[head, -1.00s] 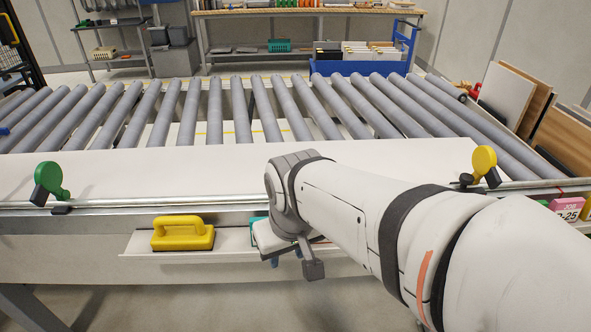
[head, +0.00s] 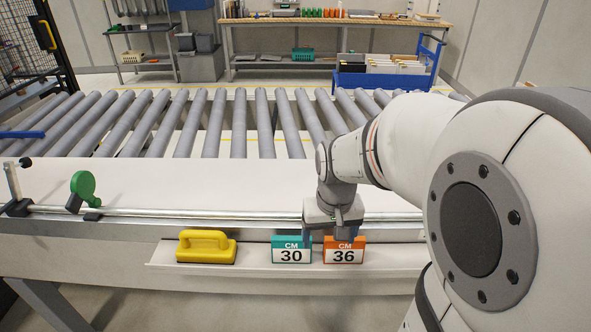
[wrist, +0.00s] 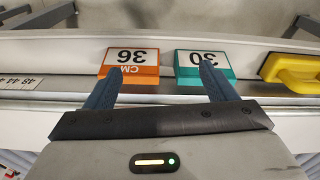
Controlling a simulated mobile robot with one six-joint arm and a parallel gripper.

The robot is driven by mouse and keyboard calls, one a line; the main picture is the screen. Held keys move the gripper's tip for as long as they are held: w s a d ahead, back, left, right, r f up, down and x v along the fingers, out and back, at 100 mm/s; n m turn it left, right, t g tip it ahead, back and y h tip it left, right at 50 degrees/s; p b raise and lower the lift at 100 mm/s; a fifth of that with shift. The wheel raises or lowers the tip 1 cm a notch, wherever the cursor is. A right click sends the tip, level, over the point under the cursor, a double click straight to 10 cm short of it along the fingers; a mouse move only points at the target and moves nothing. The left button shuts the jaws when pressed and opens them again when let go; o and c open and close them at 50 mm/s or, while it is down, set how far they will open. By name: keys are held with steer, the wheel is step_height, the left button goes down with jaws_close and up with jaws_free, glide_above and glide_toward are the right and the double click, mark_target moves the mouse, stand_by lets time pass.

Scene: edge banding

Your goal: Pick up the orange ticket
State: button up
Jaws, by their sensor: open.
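The orange ticket (head: 344,250), marked CM 36, stands on the narrow white ledge at the front of the bench. It also shows in the wrist view (wrist: 130,66), upside down. The teal ticket (head: 291,250), marked CM 30, stands just left of it in the head view and also shows in the wrist view (wrist: 205,66). My gripper (head: 333,226) is above and behind the tickets. In the wrist view my gripper (wrist: 157,80) is open and empty, with one blue finger by the orange ticket and the other by the teal one.
A yellow-handled block (head: 206,247) sits on the ledge (head: 165,253) left of the tickets. A green clamp knob (head: 84,187) stands by the metal rail (head: 200,212). Grey rollers (head: 205,120) lie behind the clear white panel (head: 180,181).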

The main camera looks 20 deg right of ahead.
mark_target(344, 247)
steer(key=o, duration=0.4)
steer(key=shift+m+g, duration=0.6)
steer(key=shift+m, duration=0.1)
steer(key=w+d, duration=0.1)
steer(key=d, duration=0.1)
steer(key=w+d+f+p, duration=0.1)
steer(key=d, duration=0.1)
steer(key=w+d+f+p, duration=0.1)
steer(key=w+d, duration=0.1)
steer(key=shift+d+f, duration=0.15)
steer(key=shift+f, duration=0.05)
steer(key=shift+o, duration=0.2)
steer(key=shift+w+d+f, duration=0.15)
steer(key=shift+d+f, duration=0.05)
steer(key=shift+f, duration=0.1)
steer(key=shift+a+f+p, duration=0.15)
steer(key=shift+f+p, duration=0.55)
steer(key=shift+f, duration=3.15)
